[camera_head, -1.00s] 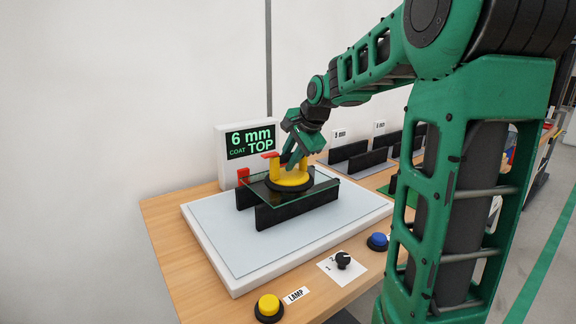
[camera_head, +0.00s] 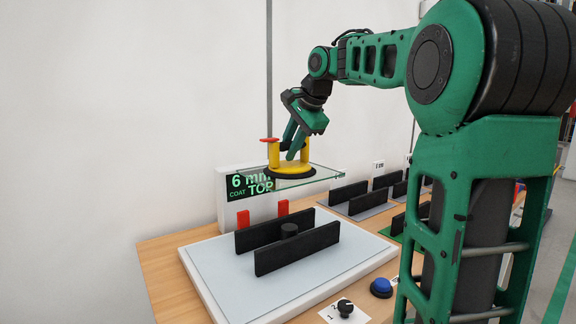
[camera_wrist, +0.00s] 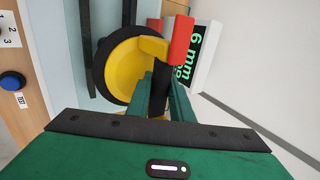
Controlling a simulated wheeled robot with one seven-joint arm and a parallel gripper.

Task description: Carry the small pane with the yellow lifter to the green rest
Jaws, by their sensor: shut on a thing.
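The yellow lifter (camera_head: 292,168) has a black suction ring and a red-tipped post, and it sits on the small glass pane (camera_head: 322,172). My gripper (camera_head: 291,148) is shut on the yellow lifter's handle. The pane hangs level from the lifter, clear above two black rails (camera_head: 297,249) on the white plate (camera_head: 215,262). In the wrist view the lifter (camera_wrist: 125,70) lies between my green fingers, with its red tip beside it. A green rest (camera_head: 390,228) shows only partly at the right, with black rails on it, partly hidden by my arm.
Grey rests (camera_head: 372,211) with black rails stand right. A knob (camera_head: 345,306) and blue button (camera_head: 381,287) are in front.

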